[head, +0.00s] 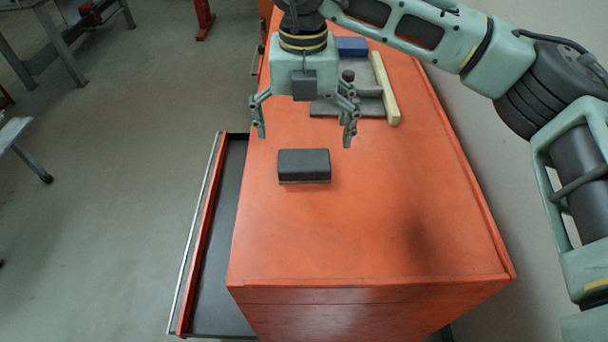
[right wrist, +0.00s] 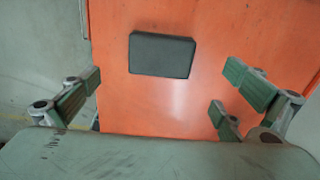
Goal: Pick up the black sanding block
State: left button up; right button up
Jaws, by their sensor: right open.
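The black sanding block (head: 304,165) lies flat on the orange cabinet top, left of its middle. It also shows in the right wrist view (right wrist: 162,55), beyond the fingers and at the upper centre. My right gripper (head: 303,130) is open and empty. In the head view its fingers point down and appear above and a little behind the block, one toward each side. In the right wrist view the spread fingers (right wrist: 160,95) do not touch the block. My left gripper is not in view.
The orange cabinet top (head: 380,230) is clear in front and to the right of the block. Behind are a blue item (head: 351,46), a pale wooden strip (head: 385,88) and grey pieces (head: 368,107). An open drawer (head: 212,260) juts out on the left. A wall is at right.

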aim_at(304, 159)
notch_tip(304, 159, down, 7)
jog(key=p, duration=0.2)
jog(key=shift+w+f+p, duration=0.1)
jog(key=shift+p, duration=0.3)
jog(key=shift+f, duration=0.3)
jog(key=shift+c, duration=0.5)
jog(key=c, duration=1.3)
jog(key=shift+o, duration=0.2)
jog(key=shift+r, duration=0.1)
